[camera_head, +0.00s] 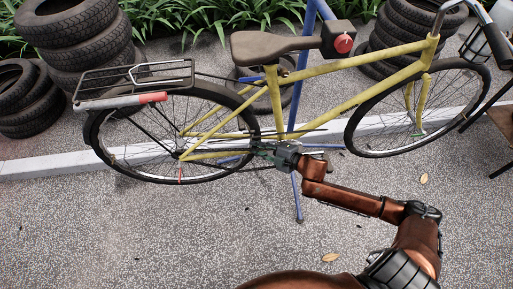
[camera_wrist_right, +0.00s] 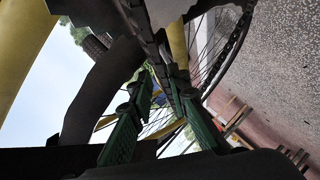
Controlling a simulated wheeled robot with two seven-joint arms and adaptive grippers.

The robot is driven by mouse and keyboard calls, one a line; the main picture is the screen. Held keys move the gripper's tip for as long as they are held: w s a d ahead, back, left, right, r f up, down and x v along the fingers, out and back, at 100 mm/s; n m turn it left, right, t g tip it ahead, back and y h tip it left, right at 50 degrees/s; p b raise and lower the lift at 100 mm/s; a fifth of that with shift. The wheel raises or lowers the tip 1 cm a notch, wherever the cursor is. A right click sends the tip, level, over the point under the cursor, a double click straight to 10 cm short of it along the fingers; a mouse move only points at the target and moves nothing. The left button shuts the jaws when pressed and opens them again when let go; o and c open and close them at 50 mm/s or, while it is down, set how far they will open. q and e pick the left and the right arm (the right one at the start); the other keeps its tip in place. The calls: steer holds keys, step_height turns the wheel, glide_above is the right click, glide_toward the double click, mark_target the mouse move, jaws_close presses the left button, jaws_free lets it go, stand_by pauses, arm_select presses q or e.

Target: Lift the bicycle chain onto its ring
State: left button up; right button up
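The yellow bicycle (camera_head: 330,72) stands upright on a blue stand (camera_head: 296,190). My right gripper (camera_head: 258,146) is at its crank area, reaching in from the lower right and covering much of the chainring. The chain (camera_head: 236,169) shows as a thin dark line between rear wheel and crank. In the right wrist view the green fingers (camera_wrist_right: 157,78) stand apart with a gap between them. A dark chain-like strip (camera_wrist_right: 148,35) comes down to the fingertips, close to the right-hand finger; I cannot tell whether it is gripped. My left gripper is out of view.
Tyre stacks (camera_head: 85,40) stand behind the bicycle at left, with more behind the frame. A pale kerb (camera_head: 45,166) runs behind the wheels. A wooden-topped table (camera_head: 503,120) is at the right edge.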

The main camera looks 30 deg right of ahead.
steer(key=v, duration=1.2)
stand_by(0.5)
